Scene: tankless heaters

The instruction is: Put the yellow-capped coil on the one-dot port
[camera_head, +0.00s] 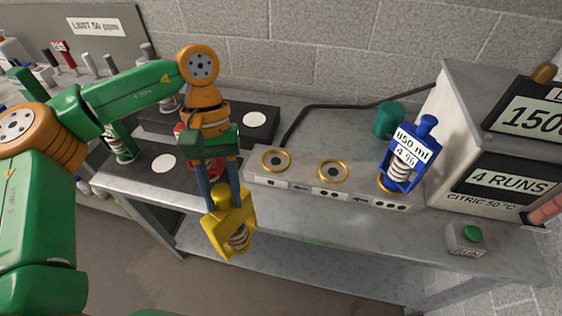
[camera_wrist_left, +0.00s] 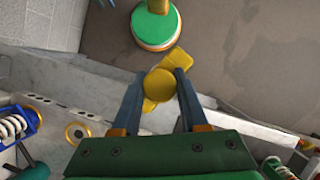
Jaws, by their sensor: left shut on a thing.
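The yellow-capped coil (camera_head: 231,222) is a yellow cage with a spring inside. It hangs tilted in my left gripper (camera_head: 221,195), in front of the bench edge and left of the port block. In the left wrist view its yellow cap (camera_wrist_left: 159,88) sits between the two fingers. The grey port block (camera_head: 305,188) has a row of gold-ringed ports. The leftmost port (camera_head: 276,160) is empty; its dot mark is too small to read surely. The middle port (camera_head: 333,171) is empty, and a blue coil (camera_head: 403,160) stands on the right one. My right gripper is out of view.
A red-capped thing (camera_head: 203,170) stands behind my left gripper on a dark plate with white discs. A green coil (camera_head: 120,149) is at left. A teal cylinder (camera_head: 389,120), a black hose, a grey heater unit (camera_head: 470,125) and a green-button box (camera_head: 465,240) stand at right.

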